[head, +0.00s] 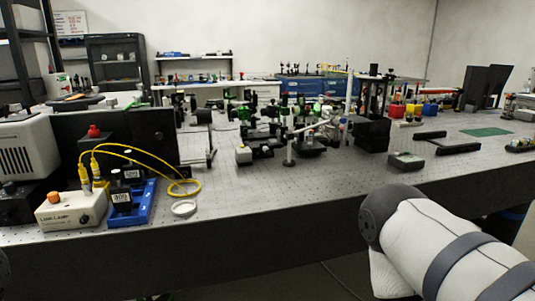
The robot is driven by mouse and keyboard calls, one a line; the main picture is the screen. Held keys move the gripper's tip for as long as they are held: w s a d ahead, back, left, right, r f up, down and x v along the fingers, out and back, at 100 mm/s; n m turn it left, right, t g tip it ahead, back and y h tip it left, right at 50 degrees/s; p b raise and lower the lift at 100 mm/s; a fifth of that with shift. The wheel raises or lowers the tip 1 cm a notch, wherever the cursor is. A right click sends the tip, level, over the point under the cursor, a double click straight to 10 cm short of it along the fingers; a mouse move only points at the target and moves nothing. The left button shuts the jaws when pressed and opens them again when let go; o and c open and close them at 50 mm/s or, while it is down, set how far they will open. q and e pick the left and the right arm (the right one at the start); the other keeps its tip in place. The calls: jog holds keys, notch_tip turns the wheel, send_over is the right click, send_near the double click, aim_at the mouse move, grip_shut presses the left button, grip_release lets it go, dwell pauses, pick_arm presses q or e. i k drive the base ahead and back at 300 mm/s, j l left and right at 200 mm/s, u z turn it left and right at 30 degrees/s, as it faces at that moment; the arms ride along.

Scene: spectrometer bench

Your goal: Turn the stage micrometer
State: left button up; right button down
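The perforated optical bench (245,196) runs across the view. A cluster of small optics mounts and stages (290,118), with green and black parts, stands near its middle. The micrometer is too small to tell apart from the other parts. A low block-shaped unit (244,154) and a post on a round base (289,150) stand at the cluster's front. My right arm shows at the lower right, in front of the bench edge, but its gripper is out of view. My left gripper is also out of view.
At the left are a white laser box (66,212), a blue tray (144,203) with dark bottles, a looped yellow cable (186,188) and a white ring (184,208). A small grey box (406,161) sits at the right. The front middle of the bench is clear.

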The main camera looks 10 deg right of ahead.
aim_at(265, 149)
jog(key=i+l, duration=0.4)
jog(key=i, duration=0.15)
jog(key=i+l, duration=0.4)
jog(key=i, duration=0.15)
jog(key=i+j+u, duration=0.05)
